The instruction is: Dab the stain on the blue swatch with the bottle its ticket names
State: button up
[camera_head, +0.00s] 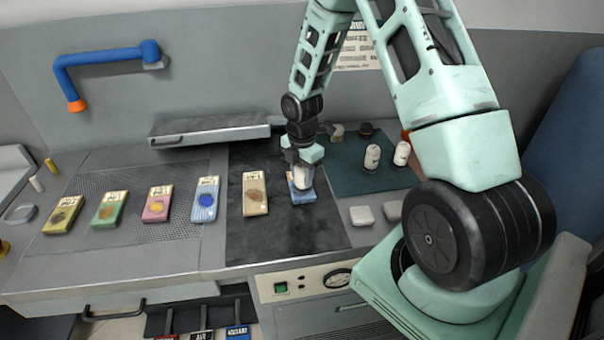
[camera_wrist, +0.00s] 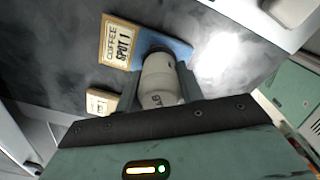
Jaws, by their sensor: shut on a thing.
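A blue swatch (camera_head: 303,194) lies on the dark pad below my gripper (camera_head: 300,163). In the wrist view the blue swatch (camera_wrist: 185,47) carries a ticket (camera_wrist: 119,43) reading "COFFEE" and "SPOT 1". My gripper is shut on a white bottle (camera_head: 302,179), which also shows in the wrist view (camera_wrist: 160,82). The bottle's dark end is over the swatch; I cannot tell whether it touches. The stain is hidden behind the bottle. The bottle's label is only partly in view and not readable. Another blue swatch (camera_head: 206,200) with a dark blue stain lies to the left.
A tan swatch (camera_head: 255,194) lies just left of my gripper. Pink, green and yellow swatches lie further left. Two white bottles (camera_head: 372,158) (camera_head: 402,153) stand on a green mat (camera_head: 345,178) at right. White pads (camera_head: 361,216) lie in front. The dark pad's front (camera_head: 285,240) is clear.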

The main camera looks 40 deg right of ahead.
notch_tip(320, 180, up, 7)
jog(key=p, duration=0.6)
jog(key=shift+p, duration=0.3)
dwell(0.4)
